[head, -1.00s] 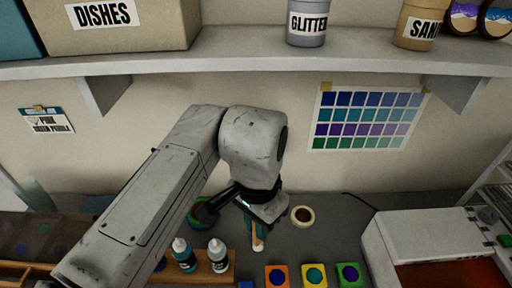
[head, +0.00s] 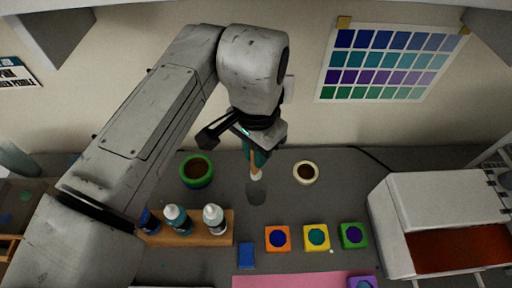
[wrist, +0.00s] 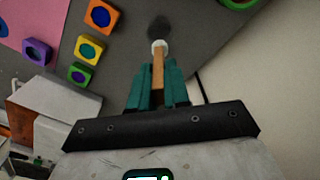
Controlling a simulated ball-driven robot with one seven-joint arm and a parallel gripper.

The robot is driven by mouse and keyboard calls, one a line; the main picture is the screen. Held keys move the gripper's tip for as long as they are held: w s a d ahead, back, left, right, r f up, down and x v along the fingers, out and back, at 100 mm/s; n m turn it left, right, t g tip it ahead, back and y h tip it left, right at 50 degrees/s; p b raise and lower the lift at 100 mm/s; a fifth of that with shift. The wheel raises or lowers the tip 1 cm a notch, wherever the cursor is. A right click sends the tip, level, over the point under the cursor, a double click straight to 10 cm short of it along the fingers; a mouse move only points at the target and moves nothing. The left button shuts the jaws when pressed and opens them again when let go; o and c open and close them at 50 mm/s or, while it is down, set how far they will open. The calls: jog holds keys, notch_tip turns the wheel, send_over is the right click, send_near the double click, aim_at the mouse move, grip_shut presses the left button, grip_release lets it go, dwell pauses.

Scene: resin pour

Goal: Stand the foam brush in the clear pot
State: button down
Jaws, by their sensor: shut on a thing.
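My gripper (wrist: 159,88) is shut on the foam brush (wrist: 158,72), its teal fingers on either side of the brown wooden stick. The brush also shows in the head view (head: 255,168), hanging below my gripper with its pale end downward. Just beyond that end is a dark grey rounded patch (head: 256,193), also in the wrist view (wrist: 160,27). I cannot tell whether this patch is the clear pot or a shadow, nor whether the brush touches it. No other clear pot can be made out.
A green-rimmed pot (head: 197,171) stands left of the brush and a cream ring (head: 305,173) right. A wooden rack (head: 190,228) with bottles is front left. Coloured square moulds (head: 316,238), a blue block (head: 247,255) and a pink mat (head: 300,282) lie in front. A white machine (head: 440,220) stands right.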

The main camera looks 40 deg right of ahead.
aim_at(256, 175)
jog(key=shift+f+b, duration=2.95)
jog(key=shift+f, duration=1.6)
jog(key=c, duration=1)
grip_release()
notch_tip(256, 175, up, 11)
jog(key=shift+f+b, duration=0.1)
jog(key=shift+b, duration=0.2)
